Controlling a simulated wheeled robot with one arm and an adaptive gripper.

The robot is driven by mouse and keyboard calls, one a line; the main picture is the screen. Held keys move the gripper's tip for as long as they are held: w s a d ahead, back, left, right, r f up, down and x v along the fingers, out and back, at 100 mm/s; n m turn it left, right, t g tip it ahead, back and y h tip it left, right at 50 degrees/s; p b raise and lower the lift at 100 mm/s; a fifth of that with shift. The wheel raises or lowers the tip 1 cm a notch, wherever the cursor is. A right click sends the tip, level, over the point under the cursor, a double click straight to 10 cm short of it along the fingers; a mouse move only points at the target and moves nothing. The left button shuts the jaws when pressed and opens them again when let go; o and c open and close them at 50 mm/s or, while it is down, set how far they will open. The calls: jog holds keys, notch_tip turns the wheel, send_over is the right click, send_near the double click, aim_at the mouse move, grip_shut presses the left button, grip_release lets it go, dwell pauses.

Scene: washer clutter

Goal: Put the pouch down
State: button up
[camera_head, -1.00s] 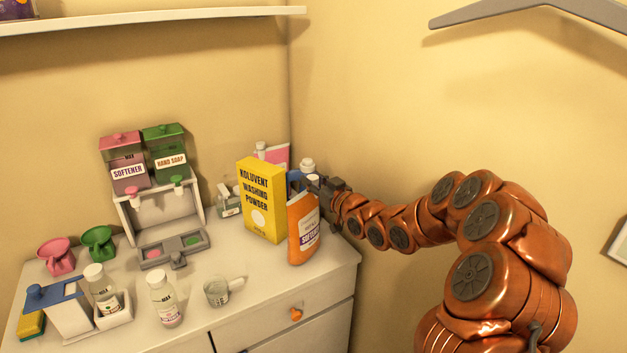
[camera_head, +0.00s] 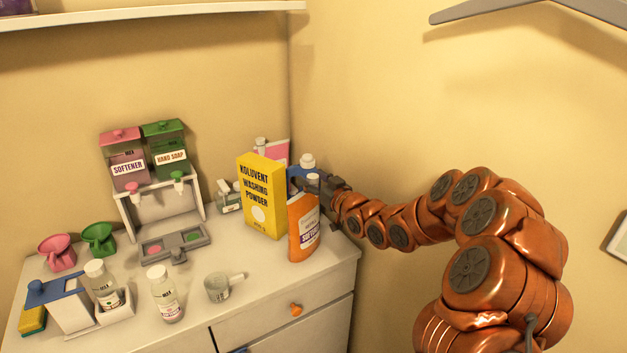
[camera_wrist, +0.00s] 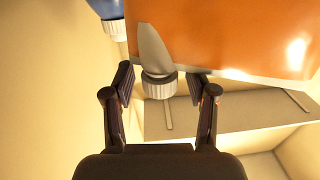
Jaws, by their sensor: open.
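The pouch (camera_head: 303,228) is orange with a softener label. My gripper (camera_wrist: 160,92) is open, with a finger on each side of the cap and a gap visible on both sides. In the head view my gripper (camera_head: 322,186) is at the pouch's upper right, and its fingertips are hard to make out.
The yellow box (camera_head: 262,197) and a white-capped bottle (camera_head: 307,162) stand close behind the pouch. A measuring cup (camera_head: 217,288) and a clear bottle (camera_head: 166,295) stand to the left. The cabinet top (camera_head: 262,277) is bare in front of the pouch. A wall is close on the right.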

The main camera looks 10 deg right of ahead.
jog(key=shift+r, duration=0.15)
jog(key=b+v, duration=0.3)
jog(key=v, duration=0.9)
jog(key=shift+b, duration=0.3)
jog(key=s+f+m+g+h, duration=0.1)
jog(key=s+f+g+h, duration=0.2)
jog(key=s+f+g, duration=0.35)
jog(key=s+f+m+g+h, duration=0.1)
jog(key=s+f+g+h, duration=0.25)
jog(key=s, duration=0.55)
jog(key=s+a+m+g, duration=0.1)
jog(key=s+g, duration=0.3)
jog(key=s, duration=1)
jog(key=s+a+r+m+g, duration=0.1)
jog(key=s+a+g, duration=0.2)
jog(key=s, duration=1.2)
jog(key=shift+s+a+r+g, duration=0.25)
jog(key=shift+s+a+g, duration=0.1)
jog(key=shift+g, duration=0.35)
